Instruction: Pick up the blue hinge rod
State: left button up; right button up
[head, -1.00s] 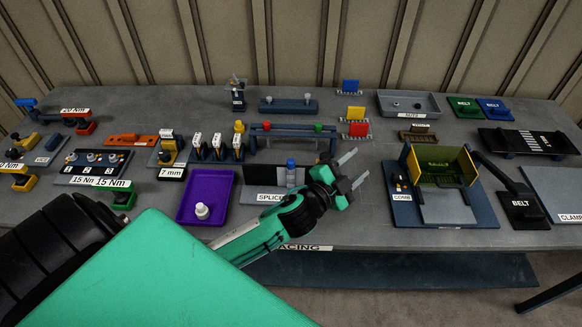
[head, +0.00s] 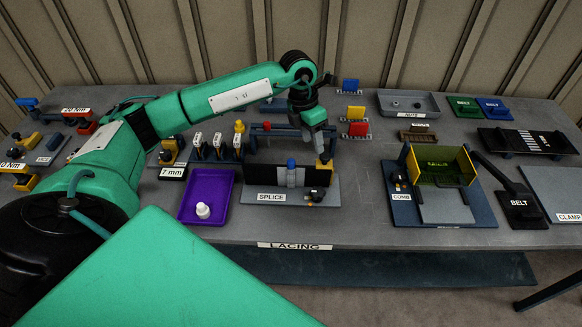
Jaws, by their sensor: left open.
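My left gripper (head: 318,140) points down over the right part of the rod rack (head: 270,128), behind the splice station. Its jaws are open, and I see nothing held between them. A small upright piece with a blue top (head: 291,166) stands at the splice station (head: 270,190), in front of its dark back plate, to the left of and nearer than the gripper. I cannot tell whether this is the blue hinge rod. A red knob (head: 267,126) shows on the rack; the rack's right part is hidden by my gripper. My right gripper is out of view.
A purple tray (head: 186,212) with a white piece lies left of the splice station. The comb station (head: 402,212) stands to the right. Blue, yellow and red blocks stand behind it to the left. My left arm covers much of the table's left side.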

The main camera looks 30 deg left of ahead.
pick_arm(q)
jog(key=a+r+y, duration=0.2)
jog(key=a+y, duration=0.1)
jog(key=a, duration=0.3)
jog(key=p, duration=0.3)
send_over(291, 161)
jog(key=shift+n, duration=0.3)
notch_tip(291, 161, down, 8)
jog(key=shift+w+f, duration=0.1)
notch_tip(291, 161, down, 4)
jog(key=p, duration=0.4)
jog(key=shift+f, duration=0.8)
grip_shut()
jog(key=shift+r, duration=0.1)
